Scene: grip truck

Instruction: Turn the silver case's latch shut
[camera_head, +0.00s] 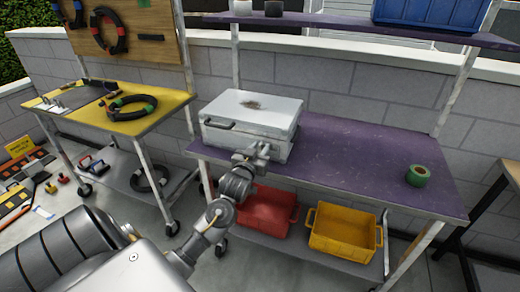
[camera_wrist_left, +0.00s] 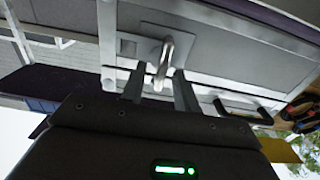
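The silver case (camera_head: 250,115) stands on the purple shelf top with its lid down. Its metal latch (camera_wrist_left: 166,56) shows in the left wrist view as a curved piece standing out from a square plate on the case front. My left gripper (camera_head: 262,150) is at the case's front face and hides the latch in the head view. In the wrist view the fingers of my left gripper (camera_wrist_left: 159,90) are apart, one on each side of the latch's free end. Whether either finger touches it I cannot tell. My right gripper is not in view.
A dark handle (camera_head: 219,124) is on the case front. A green tape roll (camera_head: 417,175) lies at the right of the purple top (camera_head: 350,165). Below are a red bin (camera_head: 268,212) and a yellow bin (camera_head: 342,236). A yellow cart (camera_head: 150,121) stands left. The purple top's middle is clear.

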